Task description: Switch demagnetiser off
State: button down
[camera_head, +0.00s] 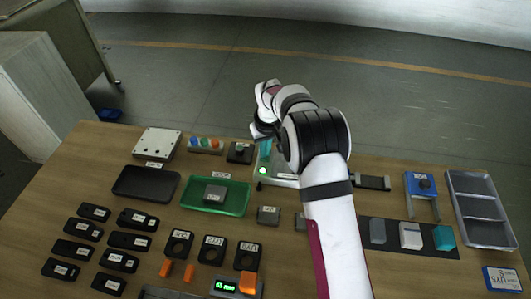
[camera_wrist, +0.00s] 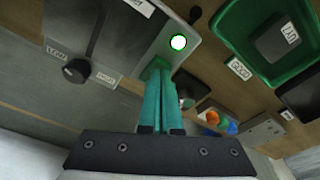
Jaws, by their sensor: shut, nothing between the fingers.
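The demagnetiser appears to be the pale grey box (camera_head: 284,180) at the back middle of the table, partly hidden by my arm. Small labels sit beside the slot, too blurred to read surely. My gripper (camera_wrist: 157,68) has teal fingers, pressed together and empty. The fingertips are at the panel's edge close to the lamp, where a green glow falls on them. Whether they touch the panel, I cannot tell.
A green tray (camera_head: 226,207) with a grey block stands left of the box, and a black tray (camera_head: 128,183) further left. A small black device (camera_head: 240,152) stands close beside the box. A blue stand (camera_head: 415,184) and grey compartment tray (camera_head: 486,235) are at right.

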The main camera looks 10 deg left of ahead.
jog(key=shift+f, duration=0.4)
jog(key=shift+r, duration=3.55)
jog(key=s+d+r+m+g, duration=0.1)
jog(key=s+d+r+m, duration=0.2)
jog(key=s+d+r, duration=0.4)
jog(key=s+d+r+m, duration=0.3)
jog(key=s+d+r, duration=0.2)
jog(key=s, duration=0.5)
jog(key=s+d+f+m, duration=0.1)
jog(key=s+d+m, duration=0.1)
jog(key=s, duration=0.8)
jog(key=s+d+f+m+y, duration=0.1)
jog(key=s+d+m, duration=0.1)
jog(key=s, duration=0.9)
jog(key=shift+f+m+g, duration=0.25)
jog(key=shift+m+g, duration=0.15)
jog(key=shift+m, duration=0.4)
